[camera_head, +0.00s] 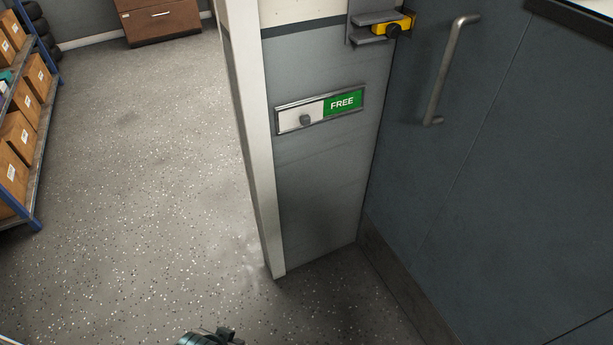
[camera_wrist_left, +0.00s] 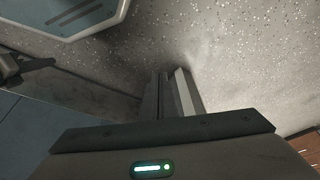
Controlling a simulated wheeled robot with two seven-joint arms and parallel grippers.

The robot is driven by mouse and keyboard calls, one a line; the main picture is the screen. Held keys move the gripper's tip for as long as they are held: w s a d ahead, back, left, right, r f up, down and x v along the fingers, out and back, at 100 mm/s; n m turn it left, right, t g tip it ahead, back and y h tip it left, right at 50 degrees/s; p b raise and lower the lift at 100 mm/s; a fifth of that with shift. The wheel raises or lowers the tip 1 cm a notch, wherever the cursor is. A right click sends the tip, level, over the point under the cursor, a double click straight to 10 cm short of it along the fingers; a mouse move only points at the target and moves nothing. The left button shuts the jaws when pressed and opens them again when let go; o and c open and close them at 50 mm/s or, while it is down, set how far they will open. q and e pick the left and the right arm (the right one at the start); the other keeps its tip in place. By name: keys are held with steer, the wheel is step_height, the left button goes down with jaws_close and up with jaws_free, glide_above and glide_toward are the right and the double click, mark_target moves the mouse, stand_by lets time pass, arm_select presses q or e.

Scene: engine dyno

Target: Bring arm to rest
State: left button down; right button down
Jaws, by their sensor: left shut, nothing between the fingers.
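In the left wrist view my left gripper (camera_wrist_left: 166,78) points down toward the speckled floor. Its fingers are together with nothing seen between them, and a green light glows on its body. In the head view a dark rounded part of my own body shows at the bottom edge; I cannot tell whether it belongs to the left arm. The fingers of neither gripper show in the head view.
A grey wall panel carries a sign (camera_head: 343,103) reading FREE. A dark door with a handle (camera_head: 450,70) stands right, near a yellow device (camera_head: 396,28) on a bracket. A shelf with boxes (camera_head: 20,134) stands left. Open floor (camera_head: 150,170) lies between.

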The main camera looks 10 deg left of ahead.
arm_select(q)
step_height(320, 180, down, 26)
steer(key=s+d+t, duration=0.1)
steer(key=d, duration=0.1)
steer(key=shift+s+d+h, duration=0.2)
steer(key=shift+s+h, duration=0.05)
steer(key=shift+h, duration=0.15)
steer(key=shift+r, duration=0.1)
stand_by(0.6)
